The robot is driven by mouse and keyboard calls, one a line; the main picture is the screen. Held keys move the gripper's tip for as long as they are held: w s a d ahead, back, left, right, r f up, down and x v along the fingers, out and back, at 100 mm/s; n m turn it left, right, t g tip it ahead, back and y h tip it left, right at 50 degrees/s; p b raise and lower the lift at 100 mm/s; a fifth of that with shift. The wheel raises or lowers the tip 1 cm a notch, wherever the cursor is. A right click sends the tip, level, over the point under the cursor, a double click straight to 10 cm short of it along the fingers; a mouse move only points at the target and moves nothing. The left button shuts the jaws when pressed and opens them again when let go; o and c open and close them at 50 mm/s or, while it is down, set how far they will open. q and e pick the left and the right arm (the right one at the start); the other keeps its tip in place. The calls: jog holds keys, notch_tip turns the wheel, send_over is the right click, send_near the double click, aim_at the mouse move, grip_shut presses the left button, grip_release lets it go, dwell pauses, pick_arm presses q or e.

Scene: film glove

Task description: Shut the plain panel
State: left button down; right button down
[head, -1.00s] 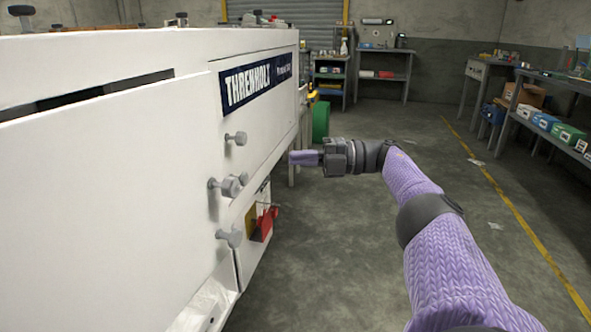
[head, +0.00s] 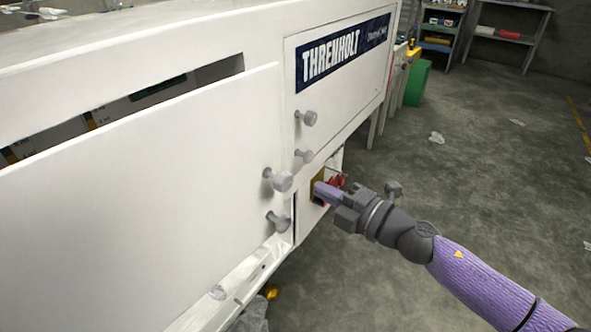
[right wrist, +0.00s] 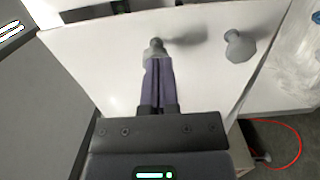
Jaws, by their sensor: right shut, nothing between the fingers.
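The plain panel (head: 130,185) is a large blank white sheet on the left of the white machine in the head view. Its top edge stands away from the body, with a dark slot (head: 165,90) open above it. Two grey knobs, an upper one (head: 283,180) and a lower one (head: 277,222), are at its right edge. My right gripper (head: 320,190) is shut and empty, just right of these knobs in the picture. In the right wrist view its purple fingertips (right wrist: 157,62) overlap a grey knob (right wrist: 155,46); contact is unclear. My left gripper is out of view.
The panel lettered THRENHOLT (head: 335,85) lies flush beside the plain panel, with two more knobs (head: 306,117) near its left edge. A red part (head: 336,180) sits below it, partly behind my gripper. Open concrete floor (head: 490,190) lies to the right; shelves stand at the back.

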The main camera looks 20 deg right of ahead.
aim_at(278, 167)
jog(key=b+x, duration=0.1)
jog(key=x, duration=0.6)
jog(key=shift+w+a, duration=0.2)
jog(key=shift+w, duration=0.15)
jog(key=shift+w+a, duration=0.2)
jog(key=shift+w, duration=0.15)
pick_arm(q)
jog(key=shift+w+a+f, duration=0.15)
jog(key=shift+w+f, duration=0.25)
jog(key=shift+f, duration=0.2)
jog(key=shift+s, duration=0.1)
